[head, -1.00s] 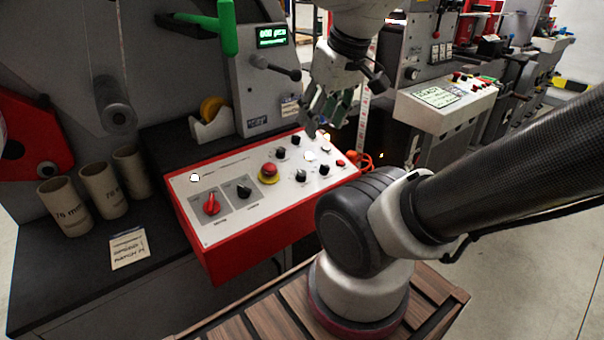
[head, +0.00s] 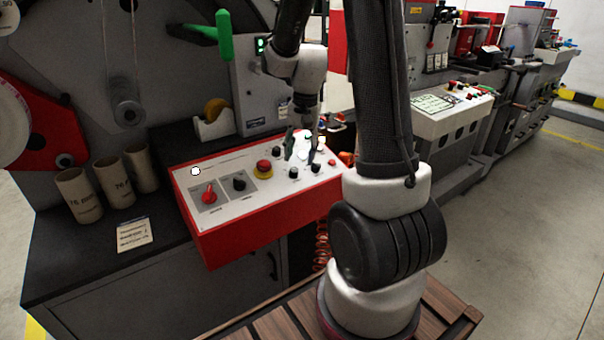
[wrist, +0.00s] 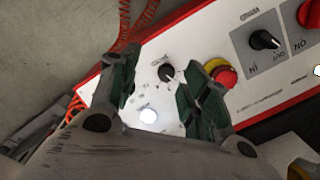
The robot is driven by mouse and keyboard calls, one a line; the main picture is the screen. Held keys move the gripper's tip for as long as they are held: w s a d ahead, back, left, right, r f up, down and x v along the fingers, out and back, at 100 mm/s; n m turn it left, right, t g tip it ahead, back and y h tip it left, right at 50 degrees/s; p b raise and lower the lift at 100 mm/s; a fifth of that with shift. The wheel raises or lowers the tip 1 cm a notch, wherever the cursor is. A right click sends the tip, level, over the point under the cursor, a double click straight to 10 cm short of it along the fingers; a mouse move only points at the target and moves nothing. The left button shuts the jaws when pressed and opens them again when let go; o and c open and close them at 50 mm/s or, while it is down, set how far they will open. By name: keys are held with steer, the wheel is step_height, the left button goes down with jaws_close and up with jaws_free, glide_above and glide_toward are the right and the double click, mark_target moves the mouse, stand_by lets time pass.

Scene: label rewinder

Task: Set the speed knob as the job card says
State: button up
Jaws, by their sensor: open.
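The control panel (head: 225,185) is a white-topped red box on the bench. My gripper (head: 300,147) is over its right part, fingers pointing down, open and empty. In the wrist view, a black knob (wrist: 166,72) with marks around it shows between the open fingers (wrist: 163,85), apart from both. I cannot read its label or setting, so I cannot tell if it is the speed knob. Other small black knobs (head: 315,168) sit nearby, some partly hidden by the fingers. A paper card (head: 133,234), perhaps the job card, lies on the bench; its writing is too small to read.
A red mushroom button (head: 263,166) on a yellow base sits left of my gripper, close to one finger in the wrist view (wrist: 222,73). A red selector (head: 209,193) and a black selector (head: 240,183) lie further left. Cardboard cores (head: 78,195) stand on the bench.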

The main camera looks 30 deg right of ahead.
mark_target(294, 170)
steer(key=w+m, duration=0.1)
steer(key=w+r+m+t, duration=0.1)
steer(key=shift+w+d+m, duration=0.1)
steer(key=shift+d+m, duration=0.05)
steer(key=shift+m, duration=0.15)
steer(key=f, duration=0.7)
steer(key=shift+w+a+f, duration=0.3)
steer(key=shift+w+f, duration=0.05)
steer(key=shift+w, duration=0.05)
steer(key=c, duration=1)
